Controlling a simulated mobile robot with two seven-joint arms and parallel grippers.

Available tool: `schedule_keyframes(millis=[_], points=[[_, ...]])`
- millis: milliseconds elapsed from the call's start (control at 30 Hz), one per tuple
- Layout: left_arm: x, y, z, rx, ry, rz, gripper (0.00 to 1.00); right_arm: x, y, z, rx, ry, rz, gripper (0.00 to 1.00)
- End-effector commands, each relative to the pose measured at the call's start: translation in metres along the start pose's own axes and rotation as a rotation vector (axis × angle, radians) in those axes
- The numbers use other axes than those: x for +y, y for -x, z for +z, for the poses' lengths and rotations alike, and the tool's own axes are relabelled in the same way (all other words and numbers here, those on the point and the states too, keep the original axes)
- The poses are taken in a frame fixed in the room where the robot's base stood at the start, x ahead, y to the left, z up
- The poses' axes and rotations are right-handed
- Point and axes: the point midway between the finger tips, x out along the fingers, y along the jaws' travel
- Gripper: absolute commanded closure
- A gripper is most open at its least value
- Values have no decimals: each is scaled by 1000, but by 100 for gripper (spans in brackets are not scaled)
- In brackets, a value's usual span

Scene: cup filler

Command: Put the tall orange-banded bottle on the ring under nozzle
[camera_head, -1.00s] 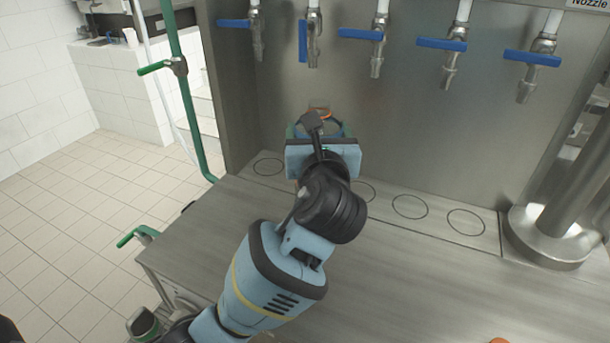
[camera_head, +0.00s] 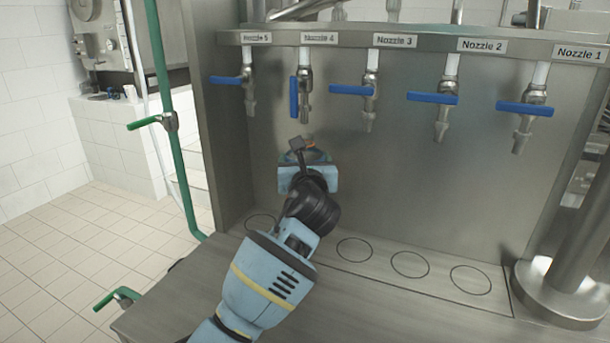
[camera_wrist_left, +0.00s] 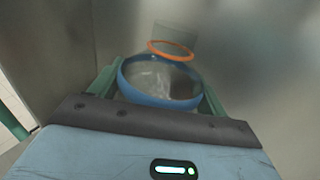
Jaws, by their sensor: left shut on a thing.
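My left gripper (camera_wrist_left: 158,92) is shut on a clear vessel with a wide blue band (camera_wrist_left: 160,100) and a smaller orange band (camera_wrist_left: 171,50), taken as the orange-banded bottle. The green fingers lie on both sides of the blue band. In the head view the orange band (camera_head: 317,156) shows just beyond my wrist, below nozzle 4 (camera_head: 303,112); the rest of the bottle is mostly hidden. Rings for nozzle 5 (camera_head: 262,222), nozzle 3 (camera_head: 355,250), nozzle 2 (camera_head: 410,264) and nozzle 1 (camera_head: 470,280) show empty. The nozzle 4 ring is hidden behind my arm. My right gripper is not in view.
A steel back wall (camera_head: 420,190) stands close behind the bottle. Several blue-handled nozzles hang in a row above. A green pipe (camera_head: 170,120) stands at left, a thick steel column (camera_head: 570,240) at right. The counter right of my arm is clear.

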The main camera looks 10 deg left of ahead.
Motion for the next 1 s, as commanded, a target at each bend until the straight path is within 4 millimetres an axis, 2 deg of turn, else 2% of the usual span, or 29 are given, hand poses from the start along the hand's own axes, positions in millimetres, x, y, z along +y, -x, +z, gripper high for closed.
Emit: schedule_keyframes(millis=[233, 400, 467, 867, 900, 1000], points=[[0, -9, 0, -1, 1, 0, 57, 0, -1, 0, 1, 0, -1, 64], [0, -8, -30, 5, -1, 0, 57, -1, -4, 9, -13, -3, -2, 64], [0, -8, -35, 4, 0, -1, 57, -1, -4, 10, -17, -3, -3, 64], [0, -8, -36, -2, 0, 0, 57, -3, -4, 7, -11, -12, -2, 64], [0, -8, -37, -2, 0, 0, 23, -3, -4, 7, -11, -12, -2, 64], [0, -8, -37, -2, 0, 0, 10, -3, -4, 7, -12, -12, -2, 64]])
